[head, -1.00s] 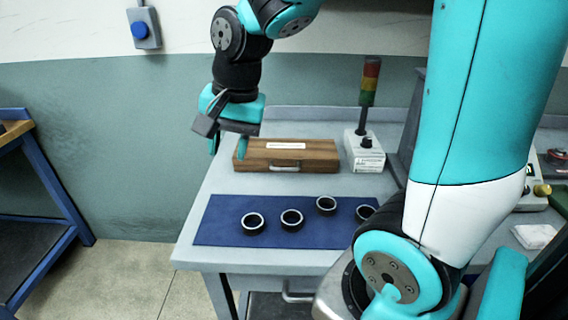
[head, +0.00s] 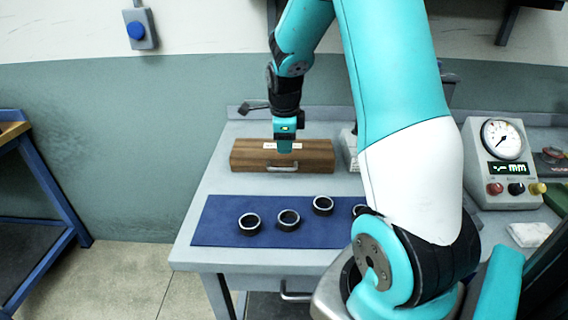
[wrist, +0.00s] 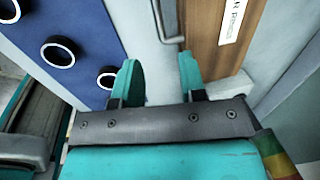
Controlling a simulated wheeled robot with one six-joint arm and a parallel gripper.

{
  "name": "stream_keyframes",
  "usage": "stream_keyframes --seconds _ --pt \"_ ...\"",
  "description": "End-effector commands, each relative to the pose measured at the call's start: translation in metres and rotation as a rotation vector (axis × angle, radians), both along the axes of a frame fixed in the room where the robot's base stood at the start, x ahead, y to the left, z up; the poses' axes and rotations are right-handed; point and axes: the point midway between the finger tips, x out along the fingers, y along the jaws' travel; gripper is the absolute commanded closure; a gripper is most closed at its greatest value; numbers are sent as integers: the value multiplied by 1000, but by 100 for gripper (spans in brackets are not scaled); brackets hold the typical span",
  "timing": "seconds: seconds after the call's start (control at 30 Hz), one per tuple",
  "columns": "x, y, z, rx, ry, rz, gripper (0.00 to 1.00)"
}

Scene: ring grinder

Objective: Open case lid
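The closed brown wooden case (head: 318,157) stands at the back of the grey workbench, with a metal handle (head: 282,168) on its front and a white label on top. My gripper (head: 286,148) points down over the middle of the case, overlapping its label in the head view. In the wrist view my gripper (wrist: 160,76) is open and empty, its two teal fingers apart. There, the handle (wrist: 168,22) lies ahead of the gap between the fingers, and the case (wrist: 207,30) is at the upper right. I cannot tell exactly how high the fingertips are.
A blue mat (head: 215,222) with several dark rings (head: 249,222) lies in front of the case. A gauge box (head: 503,165) stands to the right. The signal-light box (head: 350,150) is mostly hidden behind my arm. Bare bench shows left of the case.

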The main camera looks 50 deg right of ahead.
Motion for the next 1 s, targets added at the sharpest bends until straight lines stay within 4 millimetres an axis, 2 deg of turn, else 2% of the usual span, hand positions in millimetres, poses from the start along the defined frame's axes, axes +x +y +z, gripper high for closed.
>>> stream_keyframes --seconds 0.03,0.2,0.4,0.57,0.83,1.0 --pt "1 -2 -13 3 6 0 62" --pt "5 -6 -48 3 4 0 62" --pt "9 -10 -75 2 2 1 62" --pt "10 -11 -84 1 0 2 62" --pt "10 -11 -85 0 0 2 62" --pt "10 -11 -85 0 0 2 100"
